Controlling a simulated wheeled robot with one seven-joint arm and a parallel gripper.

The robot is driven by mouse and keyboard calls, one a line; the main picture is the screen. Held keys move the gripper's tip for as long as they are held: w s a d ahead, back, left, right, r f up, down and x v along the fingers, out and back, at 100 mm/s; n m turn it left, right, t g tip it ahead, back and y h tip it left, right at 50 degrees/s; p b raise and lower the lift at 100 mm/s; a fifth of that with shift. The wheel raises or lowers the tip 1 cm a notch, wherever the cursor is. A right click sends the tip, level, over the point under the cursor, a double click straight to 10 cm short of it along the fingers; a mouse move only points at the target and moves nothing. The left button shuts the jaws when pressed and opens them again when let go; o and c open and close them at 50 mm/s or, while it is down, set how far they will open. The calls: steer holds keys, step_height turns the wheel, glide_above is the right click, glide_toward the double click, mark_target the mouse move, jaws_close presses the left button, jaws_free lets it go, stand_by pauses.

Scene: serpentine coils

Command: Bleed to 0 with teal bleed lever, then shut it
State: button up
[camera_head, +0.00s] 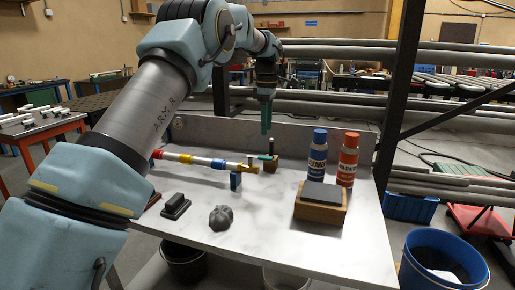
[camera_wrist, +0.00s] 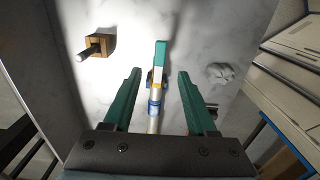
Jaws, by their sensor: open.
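A pipe (camera_head: 203,161) with red, white, yellow and blue bands lies along the table and ends in a brass fitting (camera_head: 249,168). A teal bleed lever (camera_head: 265,157) sits at that end. In the wrist view the teal lever (camera_wrist: 160,55) points roughly in line with the pipe (camera_wrist: 155,98). My gripper (camera_head: 266,130) hangs down above the lever area, fingers teal. In the wrist view my gripper (camera_wrist: 160,95) is open, one finger on each side of the pipe and lever line, with gaps and no visible contact. No readable gauge shows.
A wooden block with a dark post (camera_head: 271,163) stands close to the lever. A blue bottle (camera_head: 318,155), an orange bottle (camera_head: 348,160) and a wooden block with a dark top (camera_head: 320,205) stand right. A grey lump (camera_head: 221,218) and black object (camera_head: 175,206) lie in front.

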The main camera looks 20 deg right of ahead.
mark_target(266, 157)
step_height(266, 157, down, 10)
steer(key=p, duration=0.2)
steer(key=shift+r+p, duration=0.15)
steer(key=shift+p, duration=0.2)
jaws_close()
stand_by(1.2)
